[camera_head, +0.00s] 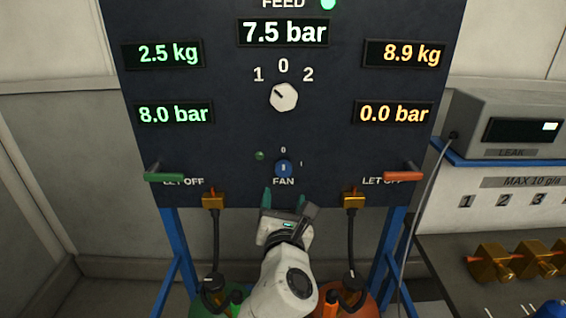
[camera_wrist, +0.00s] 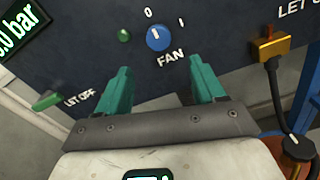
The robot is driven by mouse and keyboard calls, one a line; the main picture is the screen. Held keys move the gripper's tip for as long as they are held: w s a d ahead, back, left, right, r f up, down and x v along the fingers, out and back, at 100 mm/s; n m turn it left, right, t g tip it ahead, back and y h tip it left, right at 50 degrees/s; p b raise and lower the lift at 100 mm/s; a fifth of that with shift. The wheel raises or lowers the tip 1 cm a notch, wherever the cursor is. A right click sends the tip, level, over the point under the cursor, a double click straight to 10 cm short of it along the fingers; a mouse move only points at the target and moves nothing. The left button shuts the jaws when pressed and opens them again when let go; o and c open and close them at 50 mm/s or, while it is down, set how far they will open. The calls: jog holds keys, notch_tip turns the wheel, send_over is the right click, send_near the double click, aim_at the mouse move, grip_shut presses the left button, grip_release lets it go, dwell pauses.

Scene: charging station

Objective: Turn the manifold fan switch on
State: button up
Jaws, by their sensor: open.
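The fan switch (camera_head: 283,168) is a small round blue knob above the word FAN, low on the dark panel. It also shows in the wrist view (camera_wrist: 158,39), where its white mark points towards the 0 and a 1 stands to its right. A small dark green lamp (camera_wrist: 124,35) sits to its left. My gripper (camera_head: 284,198) is below the knob, with its two green fingers apart and nothing between them. In the wrist view my gripper (camera_wrist: 160,68) has its fingertips just below the knob, one to each side, with no visible contact.
A larger white selector knob (camera_head: 284,97) is higher on the panel (camera_head: 225,110). A green let-off lever (camera_head: 164,177) and an orange one (camera_head: 403,176) flank the fan switch. Brass fittings with hoses (camera_head: 213,200) hang at the lower edge. A bench with brass parts (camera_head: 490,262) is at right.

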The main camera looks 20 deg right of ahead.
aim_at(283, 173)
jog(key=x, duration=1.1)
jog(key=shift+w, duration=0.15)
jog(key=shift+c, duration=0.4)
jog(key=c, duration=0.9)
